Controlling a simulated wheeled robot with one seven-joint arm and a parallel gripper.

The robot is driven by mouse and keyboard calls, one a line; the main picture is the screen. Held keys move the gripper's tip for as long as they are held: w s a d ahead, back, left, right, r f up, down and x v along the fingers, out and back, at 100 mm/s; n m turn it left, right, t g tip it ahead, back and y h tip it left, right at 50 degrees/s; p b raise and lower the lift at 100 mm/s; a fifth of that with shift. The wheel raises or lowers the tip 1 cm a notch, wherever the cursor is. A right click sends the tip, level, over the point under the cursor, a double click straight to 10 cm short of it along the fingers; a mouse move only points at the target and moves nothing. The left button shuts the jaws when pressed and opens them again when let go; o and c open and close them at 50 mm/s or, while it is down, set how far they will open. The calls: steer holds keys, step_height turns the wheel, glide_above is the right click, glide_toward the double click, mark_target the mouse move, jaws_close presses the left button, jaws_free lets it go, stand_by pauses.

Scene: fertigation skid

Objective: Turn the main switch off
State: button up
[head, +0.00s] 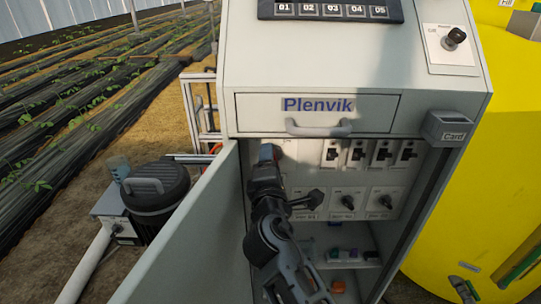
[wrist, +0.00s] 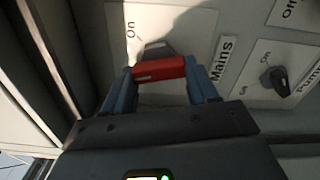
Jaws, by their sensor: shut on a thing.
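The main switch has a red handle (wrist: 160,69) on a pale plate labelled "Mains", with "On" printed on the plate, in the wrist view. My gripper (wrist: 163,78) is shut on this red handle, with one blue finger on each side of it. In the head view my gripper (head: 266,168) reaches into the open cabinet at its upper left, beside the door. There it hides most of the main switch. The handle lies crosswise to the fingers; its exact setting is hard to read.
The open cabinet door (head: 190,240) stands left of my arm. Several breakers (head: 357,154) and black rotary knobs (head: 348,202) sit to the right of the gripper. A drawer (head: 318,110) marked "Plenvik" is above. Small items lie on the shelf (head: 350,262) below.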

steer(key=n+p, duration=0.1)
steer(key=n, duration=0.2)
steer(key=n+p, duration=0.2)
steer(key=n, duration=0.1)
steer(key=shift+w+d, duration=0.15)
stand_by(0.6)
steer(key=o, duration=1.1)
steer(key=shift+f, duration=0.1)
steer(key=shift+c, duration=0.2)
steer(key=s, duration=0.8)
steer(key=shift+w, duration=0.1)
